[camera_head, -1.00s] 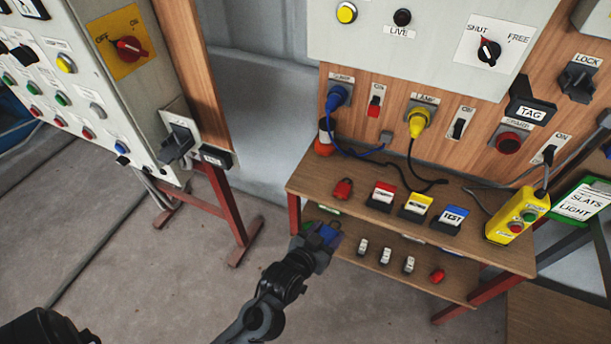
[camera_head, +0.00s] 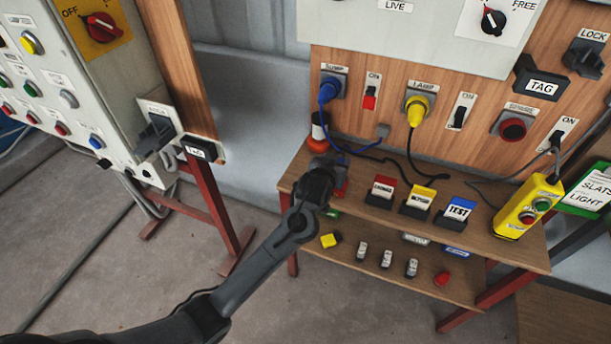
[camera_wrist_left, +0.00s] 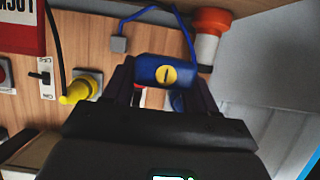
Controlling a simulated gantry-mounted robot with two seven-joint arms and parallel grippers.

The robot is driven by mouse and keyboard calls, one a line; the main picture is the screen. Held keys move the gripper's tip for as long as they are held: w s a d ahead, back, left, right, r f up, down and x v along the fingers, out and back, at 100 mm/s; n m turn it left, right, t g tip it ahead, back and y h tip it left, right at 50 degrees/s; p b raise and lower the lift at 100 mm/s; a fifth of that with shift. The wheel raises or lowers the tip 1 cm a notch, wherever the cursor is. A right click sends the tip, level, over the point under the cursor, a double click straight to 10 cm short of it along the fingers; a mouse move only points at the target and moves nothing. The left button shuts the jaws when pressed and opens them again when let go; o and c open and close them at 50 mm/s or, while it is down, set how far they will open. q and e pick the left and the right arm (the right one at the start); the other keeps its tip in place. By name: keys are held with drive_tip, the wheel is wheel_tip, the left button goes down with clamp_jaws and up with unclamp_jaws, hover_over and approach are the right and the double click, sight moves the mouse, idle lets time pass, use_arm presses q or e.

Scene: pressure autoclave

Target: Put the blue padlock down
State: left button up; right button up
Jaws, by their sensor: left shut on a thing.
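My left gripper (camera_head: 324,168) is over the left end of the upper wooden shelf. In the left wrist view the gripper (camera_wrist_left: 160,82) is shut on the blue padlock (camera_wrist_left: 152,69), whose body has a round yellow keyhole face. In the head view the gripper hides most or all of the padlock. Whether the padlock touches the shelf cannot be told. A red padlock (camera_head: 341,188) shows partly behind the gripper on the same shelf. My right gripper is not in view.
The upper shelf (camera_head: 491,238) holds red, yellow and blue tag blocks and a yellow control box (camera_head: 527,207). An orange and white cylinder (camera_head: 318,140) stands by the gripper, with a blue cable nearby. The lower shelf holds several small items, including a yellow one (camera_head: 328,241).

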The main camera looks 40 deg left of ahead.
use_arm(q)
drive_tip(key=b, duration=0.4)
hover_over(305, 170)
drive_tip(key=s+d, duration=0.2)
wheel_tip(305, 170, down, 6)
drive_tip(key=shift+a+f, duration=0.1)
drive_tip(key=shift+f, duration=0.1)
wheel_tip(305, 170, down, 4)
drive_tip(key=shift+s+f+b, duration=0.1)
drive_tip(key=shift+b, duration=0.65)
drive_tip(key=o, duration=1.1)
